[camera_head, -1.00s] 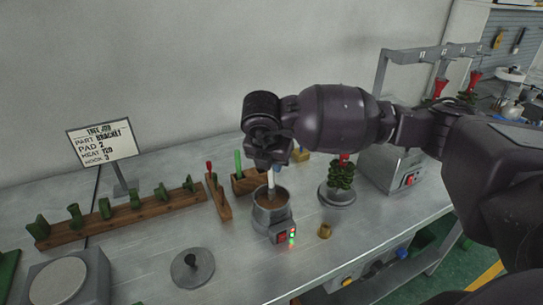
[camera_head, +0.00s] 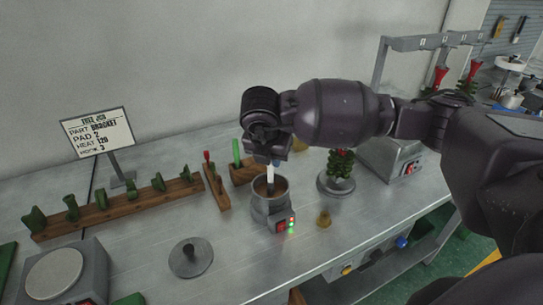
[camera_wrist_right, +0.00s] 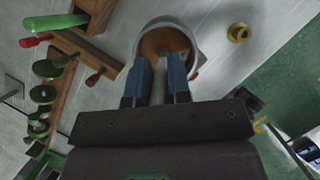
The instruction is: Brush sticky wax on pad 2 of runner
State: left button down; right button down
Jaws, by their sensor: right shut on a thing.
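My right gripper (camera_head: 266,152) is shut on a brush (camera_head: 270,173) with a pale handle, held upright over the wax pot (camera_head: 263,208). The brush's lower end is inside the pot, at the brown wax. In the right wrist view, the brush (camera_wrist_right: 159,82) stands between the two fingers of the right gripper (camera_wrist_right: 157,76), and the pot (camera_wrist_right: 197,62) of brown wax is beyond them. A sign (camera_head: 97,134) reads bracket, pad 2, heat 120, hook 3. I cannot tell for certain which piece is the runner. My left gripper is not in view.
A wooden rack (camera_head: 120,210) of green parts stands at left, near a round-topped scale (camera_head: 55,270). A grey disc with a post (camera_head: 190,257) is in front. Bench around the disc is clear.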

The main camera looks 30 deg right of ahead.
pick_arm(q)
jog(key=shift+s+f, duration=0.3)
pick_arm(e)
jog(key=shift+f, duration=0.25)
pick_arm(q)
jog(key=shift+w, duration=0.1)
pick_arm(e)
jog(key=shift+f, duration=0.1)
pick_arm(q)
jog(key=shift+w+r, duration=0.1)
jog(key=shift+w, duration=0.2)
pick_arm(e)
jog(key=shift+f, duration=0.1)
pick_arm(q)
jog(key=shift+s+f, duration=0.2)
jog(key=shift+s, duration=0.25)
pick_arm(e)
jog(key=shift+f, duration=0.1)
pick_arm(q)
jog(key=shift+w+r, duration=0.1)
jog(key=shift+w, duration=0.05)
